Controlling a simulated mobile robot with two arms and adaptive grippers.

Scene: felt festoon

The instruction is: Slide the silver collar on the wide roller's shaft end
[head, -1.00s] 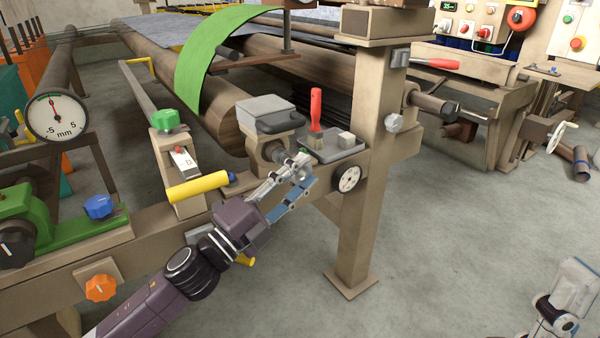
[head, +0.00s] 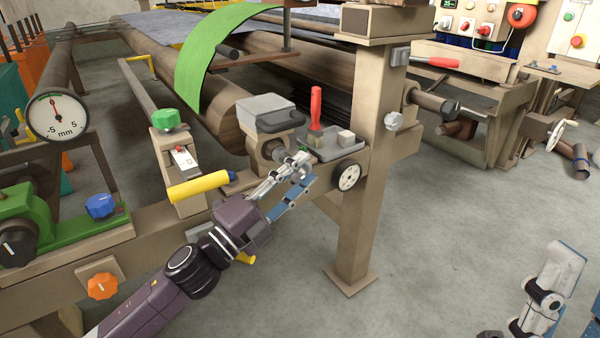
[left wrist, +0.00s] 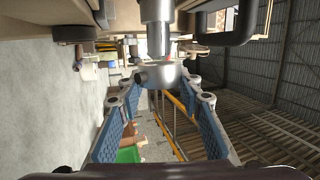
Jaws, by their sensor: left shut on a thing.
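My left gripper (head: 300,170) is shut on the silver collar (left wrist: 160,74), a short metal ring with a dark screw on its side. In the left wrist view the collar sits between the blue-padded fingers, in line with the bright shaft end (left wrist: 157,32). The shaft's narrow tip reaches the collar's face; whether it is inside the bore I cannot tell. In the head view the fingers largely hide collar and shaft in front of the bearing block (head: 266,147) of the wide roller (head: 228,127). Parts of my right gripper (head: 545,300) show at bottom right; its opening is unclear.
A grey tray (head: 338,150) with a red-handled tool (head: 316,108) and a small pale block (head: 346,138) lies just beyond the left gripper. A handwheel (head: 349,177) and upright post (head: 362,220) stand right of it. Open floor lies further right.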

